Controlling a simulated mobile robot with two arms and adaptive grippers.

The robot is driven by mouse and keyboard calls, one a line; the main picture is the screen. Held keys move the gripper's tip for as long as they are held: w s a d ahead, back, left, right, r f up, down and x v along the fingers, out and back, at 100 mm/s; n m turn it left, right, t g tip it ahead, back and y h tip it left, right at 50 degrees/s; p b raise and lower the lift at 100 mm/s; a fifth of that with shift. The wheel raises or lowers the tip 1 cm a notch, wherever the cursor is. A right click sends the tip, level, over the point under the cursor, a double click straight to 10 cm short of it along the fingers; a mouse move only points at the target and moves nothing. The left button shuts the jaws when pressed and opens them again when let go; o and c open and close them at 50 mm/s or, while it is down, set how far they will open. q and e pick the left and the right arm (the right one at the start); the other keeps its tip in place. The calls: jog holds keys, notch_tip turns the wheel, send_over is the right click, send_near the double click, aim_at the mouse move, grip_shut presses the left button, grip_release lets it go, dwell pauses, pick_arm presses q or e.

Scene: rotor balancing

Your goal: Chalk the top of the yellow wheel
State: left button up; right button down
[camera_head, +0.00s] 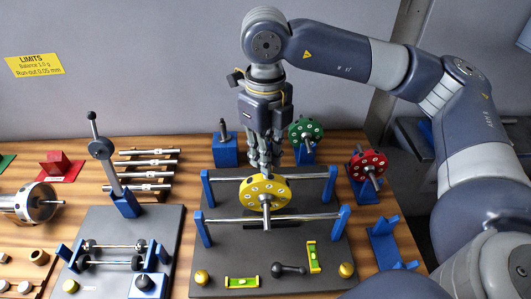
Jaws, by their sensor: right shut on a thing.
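The yellow wheel (263,191) sits on a steel shaft laid across the two bars of a balancing stand, its holed face towards me. My right gripper (264,166) points down just behind and above the wheel's top edge. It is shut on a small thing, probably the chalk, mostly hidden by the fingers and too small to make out. I cannot tell whether it touches the rim. No chalk mark shows on the wheel. My left gripper is not in view.
The balancing stand has blue posts (334,232) on a dark plate (226,280). Green (305,131) and red (367,165) wheels stand behind and to the right. A spirit level (242,282) and a small dumbbell-shaped piece (288,268) lie in front. A second fixture (125,205) stands left.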

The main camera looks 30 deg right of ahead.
jog(key=shift+f+b, duration=0.35)
jog(key=shift+f, duration=0.05)
jog(key=shift+b, duration=0.3)
dwell(1.7)
jog(key=shift+r+p, duration=1.95)
jog(key=shift+r, duration=1.6)
jog(key=shift+f, duration=0.15)
